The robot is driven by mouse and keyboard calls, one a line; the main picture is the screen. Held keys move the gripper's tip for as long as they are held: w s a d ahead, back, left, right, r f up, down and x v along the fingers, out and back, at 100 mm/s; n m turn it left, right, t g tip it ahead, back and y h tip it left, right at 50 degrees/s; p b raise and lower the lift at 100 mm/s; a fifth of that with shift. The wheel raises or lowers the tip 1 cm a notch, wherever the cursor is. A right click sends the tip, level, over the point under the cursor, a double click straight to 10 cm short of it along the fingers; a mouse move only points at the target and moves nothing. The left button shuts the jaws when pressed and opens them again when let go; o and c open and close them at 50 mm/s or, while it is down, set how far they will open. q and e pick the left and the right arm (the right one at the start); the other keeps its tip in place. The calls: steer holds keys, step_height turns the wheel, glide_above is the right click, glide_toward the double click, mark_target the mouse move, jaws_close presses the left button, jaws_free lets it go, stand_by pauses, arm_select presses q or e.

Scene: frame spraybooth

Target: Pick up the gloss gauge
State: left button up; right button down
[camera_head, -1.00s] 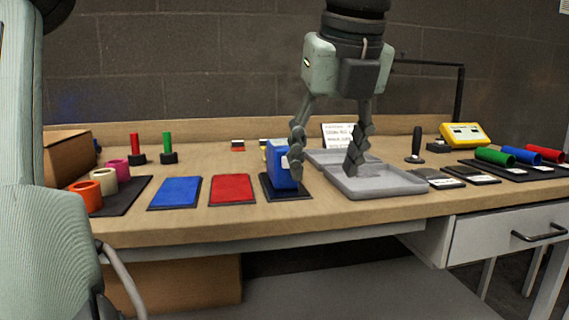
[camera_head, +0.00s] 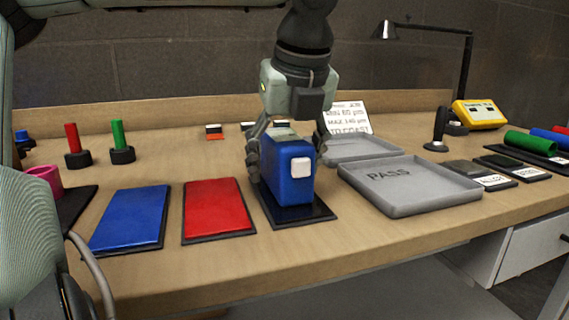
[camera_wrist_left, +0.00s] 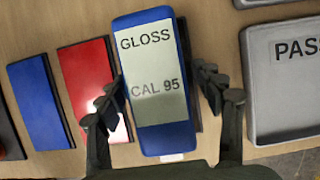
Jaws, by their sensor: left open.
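The gloss gauge (camera_head: 287,183) is a blue upright block with a white button on its front, standing on a dark pad (camera_head: 312,213). In the left wrist view the gauge (camera_wrist_left: 158,135) shows a pale label reading "GLOSS CAL 95". My left gripper (camera_head: 287,148) is open and pointing down, with one finger on each side of the gauge. In the left wrist view the fingers of the left gripper (camera_wrist_left: 158,96) stand apart beside the gauge; I cannot tell whether either touches it. My right gripper is not in view.
A red panel (camera_head: 215,208) and a blue panel (camera_head: 130,218) lie left of the gauge. A grey tray marked PASS (camera_head: 400,208) lies to its right, with another tray (camera_head: 365,149) and a sign (camera_head: 348,117) behind. A black lamp (camera_head: 466,70) stands farther right.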

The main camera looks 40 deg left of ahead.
arm_select(q)
steer(key=shift+f, duration=0.15)
steer(key=shift+a, duration=0.1)
steer(key=c, duration=1.4)
jaws_close()
